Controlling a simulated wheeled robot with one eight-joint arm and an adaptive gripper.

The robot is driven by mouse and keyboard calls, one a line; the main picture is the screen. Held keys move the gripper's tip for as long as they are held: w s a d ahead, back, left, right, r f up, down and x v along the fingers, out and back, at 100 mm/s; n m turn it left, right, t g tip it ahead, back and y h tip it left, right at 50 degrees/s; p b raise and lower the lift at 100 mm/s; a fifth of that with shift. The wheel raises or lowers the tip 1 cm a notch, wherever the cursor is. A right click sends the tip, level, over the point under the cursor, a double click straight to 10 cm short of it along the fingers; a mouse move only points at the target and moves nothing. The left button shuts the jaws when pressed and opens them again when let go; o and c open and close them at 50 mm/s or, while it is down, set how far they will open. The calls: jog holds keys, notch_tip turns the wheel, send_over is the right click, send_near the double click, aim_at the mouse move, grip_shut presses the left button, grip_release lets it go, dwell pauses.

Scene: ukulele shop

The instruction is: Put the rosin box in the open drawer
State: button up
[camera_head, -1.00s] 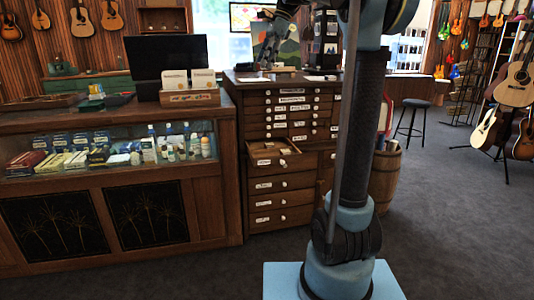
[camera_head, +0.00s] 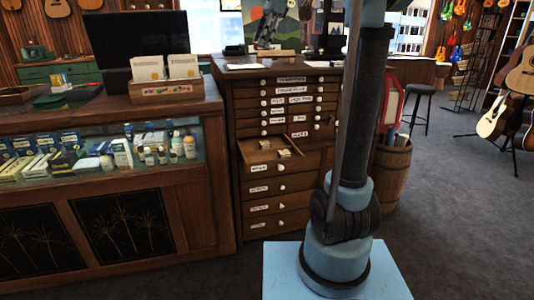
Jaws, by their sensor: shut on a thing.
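The open drawer (camera_head: 270,157) is pulled out of the dark wooden cabinet (camera_head: 228,90), below several rows of small shut drawers. A few small pale items (camera_head: 285,153) lie inside it, too small to identify. My gripper (camera_head: 266,30) shows as a small dark shape at the top, in front of the picture behind the cabinet. It appears above the cabinet top, higher in the view than the open drawer. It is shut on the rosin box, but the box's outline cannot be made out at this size.
A glass display counter (camera_head: 90,195) stands left of the cabinet, with a card holder (camera_head: 168,92) and a dark monitor (camera_head: 140,42) on top. A barrel (camera_head: 390,175), a stool (camera_head: 419,92) and guitars (camera_head: 495,115) stand to the right. Grey carpet is clear at lower right.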

jog(key=shift+w, duration=0.15)
jog(key=shift+a, duration=0.1)
jog(key=shift+a+f, duration=0.1)
jog(key=shift+f, duration=0.05)
notch_tip(320, 180, down, 9)
jog(key=w, duration=0.3)
send_over(261, 153)
jog(key=s, duration=0.2)
notch_tip(261, 153, down, 10)
jog(key=shift+m, duration=0.3)
jog(key=shift+s+f, duration=0.7)
jog(key=shift+f, duration=3.85)
jog(key=shift+s+f, duration=0.7)
jog(key=shift+f, duration=3.9)
jog(key=shift+s+f, duration=0.7)
jog(key=shift+f, duration=3.85)
